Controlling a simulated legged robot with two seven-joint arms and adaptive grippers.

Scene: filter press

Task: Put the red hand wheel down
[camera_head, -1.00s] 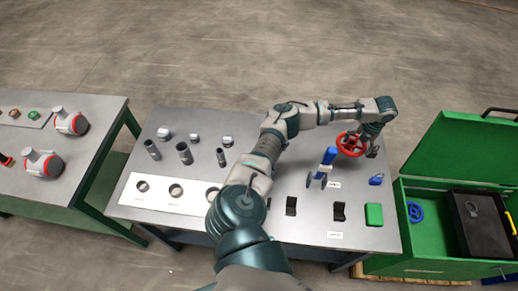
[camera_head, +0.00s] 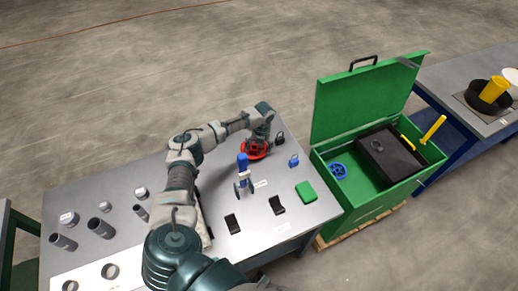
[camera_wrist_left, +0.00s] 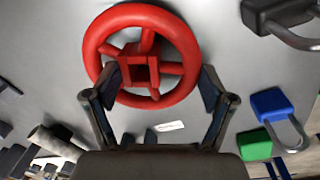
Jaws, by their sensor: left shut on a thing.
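The red hand wheel (camera_head: 254,154) is at the far right part of the metal table (camera_head: 215,170), behind the blue-handled valve (camera_head: 243,170). My left gripper (camera_head: 260,141) is over it, pointing down. In the left wrist view the wheel (camera_wrist_left: 142,14) has a round rim, spokes and a square hub. My right gripper is not in view.
A dark padlock (camera_head: 280,138), a blue padlock (camera_head: 294,160) and a green block (camera_head: 306,192) lie right of the wheel. A green open crate (camera_head: 372,215) with a blue wheel (camera_head: 338,171) stands to the right.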

